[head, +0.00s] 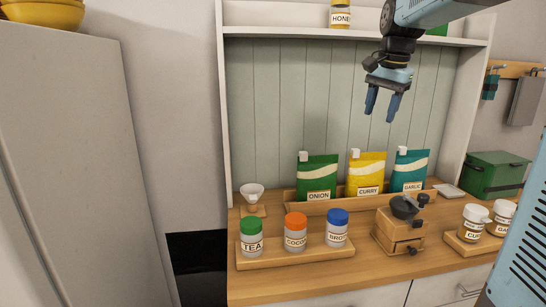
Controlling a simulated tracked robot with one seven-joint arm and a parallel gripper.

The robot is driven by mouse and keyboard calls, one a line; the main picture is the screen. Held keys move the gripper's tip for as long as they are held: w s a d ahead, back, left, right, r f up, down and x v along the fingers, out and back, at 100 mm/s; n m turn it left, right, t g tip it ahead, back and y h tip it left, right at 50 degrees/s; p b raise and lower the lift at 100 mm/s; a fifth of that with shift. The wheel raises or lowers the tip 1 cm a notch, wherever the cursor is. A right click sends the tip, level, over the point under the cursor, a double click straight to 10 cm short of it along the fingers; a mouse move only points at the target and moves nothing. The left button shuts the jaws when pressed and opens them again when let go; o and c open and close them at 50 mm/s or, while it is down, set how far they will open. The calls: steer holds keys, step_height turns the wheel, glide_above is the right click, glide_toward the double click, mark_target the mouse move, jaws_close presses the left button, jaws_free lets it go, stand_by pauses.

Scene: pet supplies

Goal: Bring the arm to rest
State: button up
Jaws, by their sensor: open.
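My gripper (382,104) hangs in the air in front of the panelled back of the shelf unit, above the yellow and teal pouches. Its two blue fingers point down and stand apart, with nothing between them. My arm comes in from the upper right of the head view, and another blue part of mine shows at the right edge.
The wooden counter (300,289) holds a tray with jars marked TEA (251,240), COCOA (295,235) and a blue-lidded one (337,230). Pouches ONION (318,176), CURRY (366,175) and GARLIC (410,172) stand behind. A grinder (396,232) and green box (495,176) are right.

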steer(key=s+a+f+n+t, duration=0.1)
steer(key=s+f+n, duration=0.3)
steer(key=s, duration=0.8)
steer(key=s+a+f+n+t, duration=0.2)
steer(key=s+f+n, duration=0.3)
steer(key=s+f, duration=0.4)
steer(key=s, duration=0.4)
steer(key=shift+s+a+f, duration=0.25)
stand_by(0.5)
